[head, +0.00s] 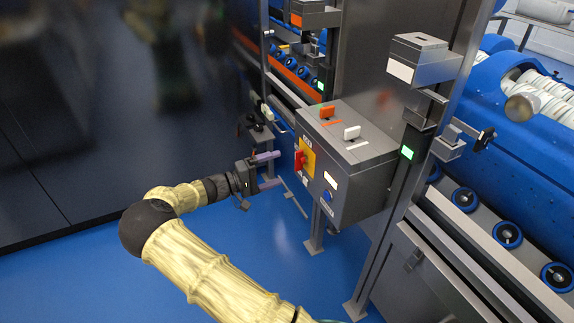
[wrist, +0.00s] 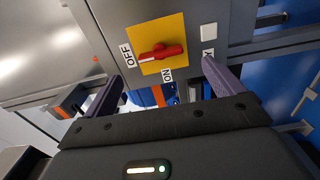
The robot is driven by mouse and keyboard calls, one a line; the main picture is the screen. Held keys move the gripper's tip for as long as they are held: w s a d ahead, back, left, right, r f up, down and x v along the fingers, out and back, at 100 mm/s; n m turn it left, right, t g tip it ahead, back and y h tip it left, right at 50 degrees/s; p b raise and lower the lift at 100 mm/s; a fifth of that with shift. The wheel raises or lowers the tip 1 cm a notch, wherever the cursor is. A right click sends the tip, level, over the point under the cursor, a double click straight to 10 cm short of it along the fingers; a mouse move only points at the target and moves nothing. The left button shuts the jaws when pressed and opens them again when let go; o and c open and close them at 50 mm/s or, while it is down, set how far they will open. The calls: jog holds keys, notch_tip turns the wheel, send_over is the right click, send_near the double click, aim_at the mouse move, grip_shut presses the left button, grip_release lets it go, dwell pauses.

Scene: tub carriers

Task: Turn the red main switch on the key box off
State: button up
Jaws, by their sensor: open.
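The grey key box (head: 365,185) stands on a post, with the red main switch (head: 299,160) on a yellow plate (head: 308,152) on its front. In the wrist view the red switch (wrist: 160,52) is a bar lying roughly crosswise. Its left end is towards the OFF label (wrist: 127,55); the ON label (wrist: 167,76) is below it. I cannot tell which end is the pointer. My gripper (head: 270,170) is open and empty, a short way in front of the switch. In the wrist view the purple fingers (wrist: 162,72) are wide apart, one on each side below the switch.
An orange switch (head: 327,112) and a white switch (head: 352,132) stand on the box's top. A white button (head: 330,177) and a blue button (head: 327,196) are right of the main switch. A metal post and bracket (head: 415,70) rise behind. The blue floor (head: 255,240) is clear.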

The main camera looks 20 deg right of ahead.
jog(key=a, duration=0.9)
jog(key=shift+s, duration=0.15)
jog(key=shift+d, duration=0.1)
jog(key=s+d+f+g+y, duration=0.35)
jog(key=s+d+y, duration=0.25)
jog(key=s+y, duration=0.4)
jog(key=s+a+r+t+y, duration=0.3)
jog(key=s+r+y, duration=0.1)
jog(key=s, duration=0.4)
jog(key=s+a+r+t+y, duration=0.3)
jog(key=s+a+y, duration=0.1)
jog(key=s, duration=0.4)
notch_tip(320, 180, up, 24)
jog(key=p, duration=2.3)
jog(key=shift+f+p, duration=0.15)
jog(key=shift+p, duration=0.25)
jog(key=shift+s+g, duration=0.1)
jog(key=shift+g, duration=0.15)
